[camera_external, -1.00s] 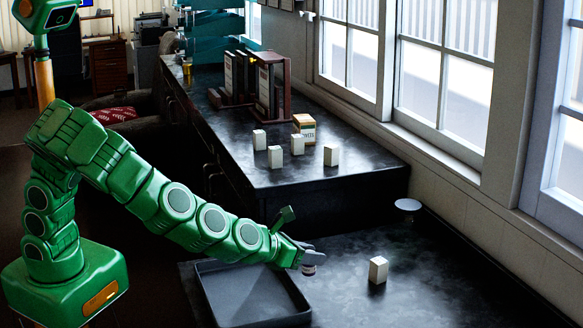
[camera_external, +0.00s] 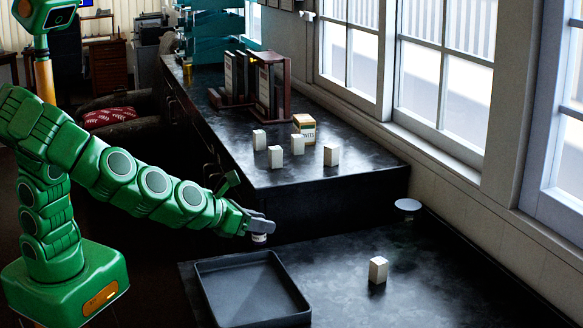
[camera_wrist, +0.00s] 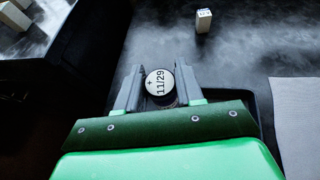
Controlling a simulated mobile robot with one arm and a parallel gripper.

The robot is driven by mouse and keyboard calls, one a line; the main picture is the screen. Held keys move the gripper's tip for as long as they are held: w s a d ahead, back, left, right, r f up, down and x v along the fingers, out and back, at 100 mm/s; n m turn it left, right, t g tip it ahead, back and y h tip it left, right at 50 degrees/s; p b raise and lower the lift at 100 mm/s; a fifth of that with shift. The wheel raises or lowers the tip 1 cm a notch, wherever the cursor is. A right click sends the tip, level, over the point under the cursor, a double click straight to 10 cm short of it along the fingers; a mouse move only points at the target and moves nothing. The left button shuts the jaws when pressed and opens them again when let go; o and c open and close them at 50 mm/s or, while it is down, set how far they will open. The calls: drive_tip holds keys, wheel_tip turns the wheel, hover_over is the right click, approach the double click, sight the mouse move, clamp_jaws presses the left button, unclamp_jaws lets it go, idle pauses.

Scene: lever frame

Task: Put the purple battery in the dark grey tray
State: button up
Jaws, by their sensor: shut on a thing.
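My gripper (camera_external: 262,227) is shut on a short round battery (camera_external: 259,238), held upright in the air above the back edge of the near counter. In the wrist view the battery's pale round top (camera_wrist: 159,82), marked "+" and "11/29", shows between the two grey fingers. Its side is mostly hidden, and I cannot make out its colour surely. The dark grey tray (camera_external: 250,292) lies on the near counter, below and nearer the camera than the gripper. Its floor looks empty.
A white block (camera_external: 378,270) stands right of the tray, with clear counter between; it also shows in the wrist view (camera_wrist: 203,20). A small round disc (camera_external: 408,204) is at the back. Several white blocks and a box (camera_external: 304,127) stand on the far counter.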

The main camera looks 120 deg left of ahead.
drive_tip(key=s+d+f+n+g+y, duration=0.1)
drive_tip(key=s+f+n+g+y, duration=0.1)
drive_tip(key=s+f+n+g, duration=0.15)
hover_over(241, 286)
drive_tip(key=shift+m+t, duration=0.25)
drive_tip(key=shift+w+a+f, duration=0.1)
drive_tip(key=shift+a+f, duration=0.1)
drive_tip(key=shift+f, duration=2)
drive_tip(key=shift+a+f, duration=0.2)
drive_tip(key=shift+f, duration=1.95)
drive_tip(key=shift+f, duration=0.15)
drive_tip(key=o, duration=1.1)
drive_tip(key=shift+d+r, duration=0.35)
drive_tip(key=shift+v, duration=5.6)
